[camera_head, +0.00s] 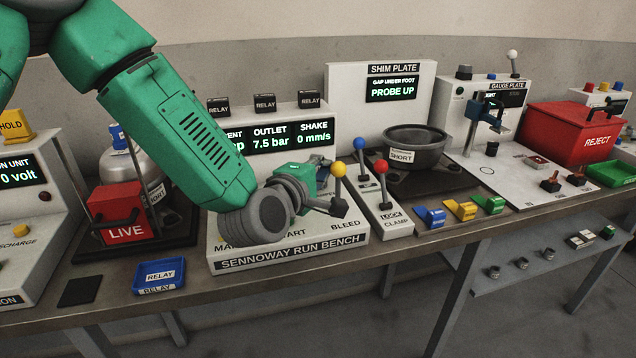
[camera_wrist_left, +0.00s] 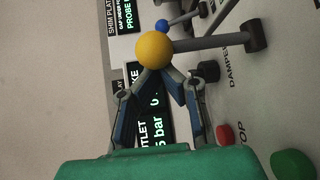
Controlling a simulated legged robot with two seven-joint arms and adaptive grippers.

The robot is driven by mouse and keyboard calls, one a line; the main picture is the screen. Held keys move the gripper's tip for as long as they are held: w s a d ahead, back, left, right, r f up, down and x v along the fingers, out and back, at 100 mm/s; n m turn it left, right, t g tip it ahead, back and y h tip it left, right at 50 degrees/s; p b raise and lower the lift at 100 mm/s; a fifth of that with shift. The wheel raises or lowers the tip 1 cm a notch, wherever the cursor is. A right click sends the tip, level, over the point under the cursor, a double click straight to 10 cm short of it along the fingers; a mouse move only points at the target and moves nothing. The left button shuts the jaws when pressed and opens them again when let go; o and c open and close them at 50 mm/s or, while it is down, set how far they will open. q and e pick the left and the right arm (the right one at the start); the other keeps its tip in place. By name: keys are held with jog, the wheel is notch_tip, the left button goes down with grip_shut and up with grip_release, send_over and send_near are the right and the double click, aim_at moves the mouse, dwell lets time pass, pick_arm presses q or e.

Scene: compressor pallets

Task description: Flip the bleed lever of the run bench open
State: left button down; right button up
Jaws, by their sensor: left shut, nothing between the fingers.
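The bleed lever is a dark stem with a yellow ball (camera_head: 338,170) at the right end of the run bench (camera_head: 290,256), above the BLEED label. It stands about upright. In the left wrist view its yellow ball (camera_wrist_left: 154,49) is just beyond the fingertips, and its stem runs right to a dark pivot block. My left gripper (camera_head: 325,173) is beside the ball, on its left. In the left wrist view its fingers (camera_wrist_left: 160,75) converge, shut and empty. I cannot tell whether they touch the ball. My left wrist hides part of the bench's front controls. My right gripper is not in view.
A blue-ball lever (camera_head: 360,144) and a red-ball clamp lever (camera_head: 381,167) stand close to the right. The bench's display (camera_head: 272,141) is behind my gripper. The red LIVE box (camera_head: 120,212) and blue relay tray (camera_head: 160,276) are at left.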

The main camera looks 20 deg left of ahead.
aim_at(338, 173)
pick_arm(q)
jog(key=m+t+b, duration=0.1)
jog(key=s+d+m+t+b, duration=0.1)
jog(key=b, duration=0.1)
jog(key=s+t+b, duration=0.1)
jog(key=b, duration=0.1)
jog(key=shift+s+d+f+m+h, duration=0.2)
jog(key=shift+d+f+m+h, duration=0.1)
jog(key=shift+m+h, duration=0.1)
jog(key=shift+s+d+m+t+b, duration=0.3)
jog(key=shift+s+m+b, duration=0.15)
jog(key=shift+b, duration=0.2)
jog(key=shift+s+d+b, duration=0.3)
jog(key=shift+b, duration=0.05)
